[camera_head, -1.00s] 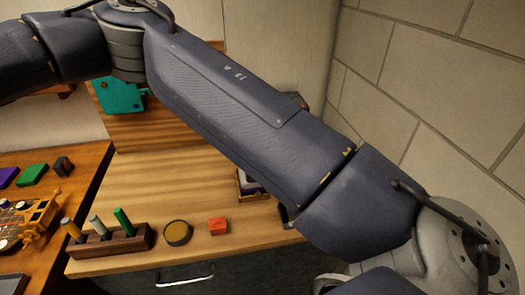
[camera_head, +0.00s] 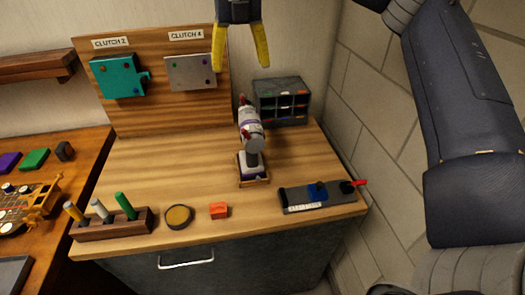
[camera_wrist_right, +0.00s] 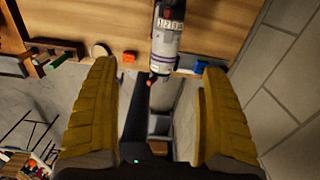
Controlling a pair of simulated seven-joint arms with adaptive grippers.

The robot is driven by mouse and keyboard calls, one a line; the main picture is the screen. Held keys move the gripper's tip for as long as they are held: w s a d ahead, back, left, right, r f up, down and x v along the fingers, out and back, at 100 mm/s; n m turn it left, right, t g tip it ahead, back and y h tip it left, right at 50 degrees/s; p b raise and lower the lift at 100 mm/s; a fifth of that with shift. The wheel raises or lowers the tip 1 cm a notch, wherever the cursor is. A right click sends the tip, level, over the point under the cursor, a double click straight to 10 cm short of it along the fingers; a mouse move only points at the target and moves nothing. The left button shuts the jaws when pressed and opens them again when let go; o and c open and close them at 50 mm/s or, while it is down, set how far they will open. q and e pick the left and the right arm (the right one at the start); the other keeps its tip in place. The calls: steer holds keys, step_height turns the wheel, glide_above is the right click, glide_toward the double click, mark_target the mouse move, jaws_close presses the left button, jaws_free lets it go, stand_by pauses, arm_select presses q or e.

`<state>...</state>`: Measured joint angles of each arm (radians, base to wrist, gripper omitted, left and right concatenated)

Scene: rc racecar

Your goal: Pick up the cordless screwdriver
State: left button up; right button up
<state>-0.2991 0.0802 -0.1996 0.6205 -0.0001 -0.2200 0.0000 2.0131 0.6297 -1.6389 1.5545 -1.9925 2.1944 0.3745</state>
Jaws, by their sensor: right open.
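The cordless screwdriver (camera_head: 250,128) stands upright on its small base (camera_head: 254,172) in the middle of the wooden bench top. Its body is white and grey with red parts. My right gripper (camera_head: 241,62) hangs above and behind it, fingers apart, with empty space between the yellow fingers. In the right wrist view the screwdriver (camera_wrist_right: 167,40) shows ahead, at the top between the open fingers (camera_wrist_right: 160,95), not held. My left gripper is in neither view.
A compartment organizer (camera_head: 282,102) stands behind the screwdriver at right. A fixture with a red handle (camera_head: 318,196) lies at front right. A bit holder (camera_head: 113,222), round tin (camera_head: 179,216) and orange block (camera_head: 219,211) line the front. A clutch panel (camera_head: 150,70) rises behind.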

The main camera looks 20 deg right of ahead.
mark_target(249, 114)
steer(key=shift+m, duration=0.4)
steer(key=f, duration=0.7)
steer(key=d+f, duration=0.1)
steer(key=f, duration=0.3)
steer(key=shift+s+d, duration=0.1)
steer(key=shift+s, duration=0.05)
steer(key=shift+s+d+f, duration=0.1)
steer(key=shift+f, duration=3.1)
steer(key=shift+f, duration=0.25)
steer(key=c, duration=1.6)
steer(key=shift+r, duration=0.1)
steer(key=shift+c, duration=0.4)
steer(key=shift+r, duration=0.1)
